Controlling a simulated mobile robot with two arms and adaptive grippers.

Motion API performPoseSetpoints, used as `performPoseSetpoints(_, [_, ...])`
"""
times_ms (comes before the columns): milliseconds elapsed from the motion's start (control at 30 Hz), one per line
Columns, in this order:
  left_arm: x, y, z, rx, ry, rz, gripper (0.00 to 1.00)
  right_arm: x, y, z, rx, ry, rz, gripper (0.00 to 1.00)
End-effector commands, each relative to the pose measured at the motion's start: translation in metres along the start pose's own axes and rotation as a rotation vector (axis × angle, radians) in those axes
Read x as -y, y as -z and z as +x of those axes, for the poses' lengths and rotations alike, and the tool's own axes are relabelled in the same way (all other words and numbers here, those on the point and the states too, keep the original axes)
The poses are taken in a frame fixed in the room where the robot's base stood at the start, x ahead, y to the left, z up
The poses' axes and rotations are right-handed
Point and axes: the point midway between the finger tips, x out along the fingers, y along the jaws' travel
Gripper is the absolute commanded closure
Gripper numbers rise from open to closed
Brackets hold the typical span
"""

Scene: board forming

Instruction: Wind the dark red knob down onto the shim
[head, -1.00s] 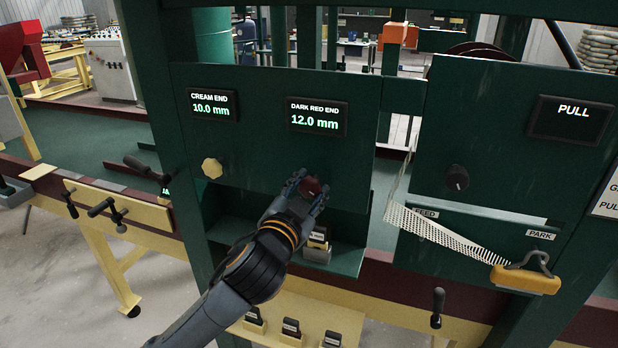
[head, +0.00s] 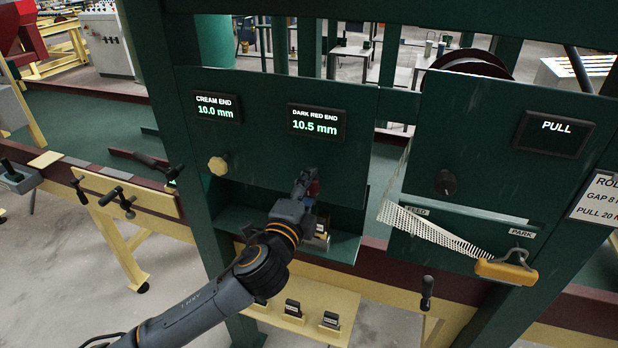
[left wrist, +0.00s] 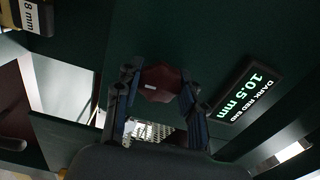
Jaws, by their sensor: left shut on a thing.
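The dark red knob (head: 314,188) is on the green panel, partly covered by my left gripper (head: 306,184). In the left wrist view the faceted knob (left wrist: 161,83) sits between the two fingers of the gripper (left wrist: 160,88), which is shut on it. The dark red end display (head: 315,123) reads 10.5 mm; it also shows in the left wrist view (left wrist: 249,94). A block labelled 8 mm (left wrist: 33,14) shows at the upper left of the wrist view. My right gripper is not in view.
The cream knob (head: 218,165) is left on the same panel, under a display (head: 216,106) reading 10.0 mm. A green shelf (head: 345,245) juts out below my gripper. Several dark labelled blocks (head: 292,308) stand lower down. A yellow-handled pull (head: 507,270) hangs at right.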

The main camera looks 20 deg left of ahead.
Motion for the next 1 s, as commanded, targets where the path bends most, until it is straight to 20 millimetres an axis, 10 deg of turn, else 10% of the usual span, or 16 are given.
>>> performPoseSetpoints(1000, [0.001, 0.0, 0.0, 0.001, 0.001, 0.966, 0.92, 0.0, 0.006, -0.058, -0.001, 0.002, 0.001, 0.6])
